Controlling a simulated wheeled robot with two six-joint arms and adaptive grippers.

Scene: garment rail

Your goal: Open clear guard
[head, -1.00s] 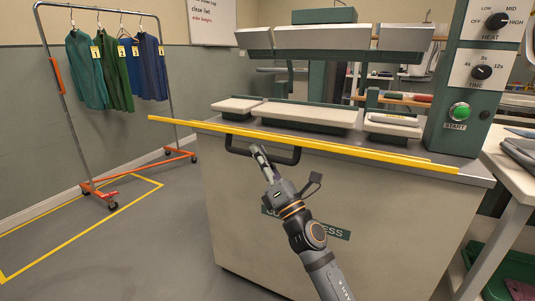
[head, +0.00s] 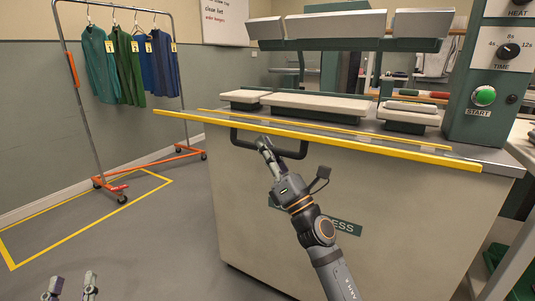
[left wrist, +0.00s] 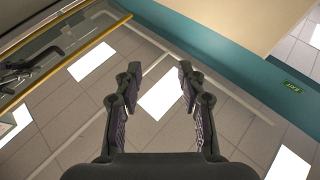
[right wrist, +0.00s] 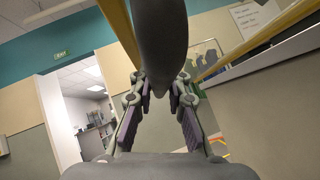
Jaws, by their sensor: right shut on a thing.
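The clear guard shows in the head view as a see-through panel with a yellow front edge (head: 330,141) and a thinner yellow bar behind it, at the front of the press. Its black handle (head: 291,154) hangs below the front edge. My right gripper (head: 264,146) is shut on the left part of this handle. In the right wrist view the dark handle (right wrist: 160,40) passes between the fingers. My left gripper (head: 73,284) is at the bottom left of the head view, empty, its fingers apart. The left wrist view shows the fingers (left wrist: 158,85) spread.
Behind the guard are padded press plates (head: 330,104) under a raised upper head (head: 335,24). A green START button (head: 484,96) is on the right column. A garment rail (head: 84,100) with several garments stands at the left. The floor between is clear.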

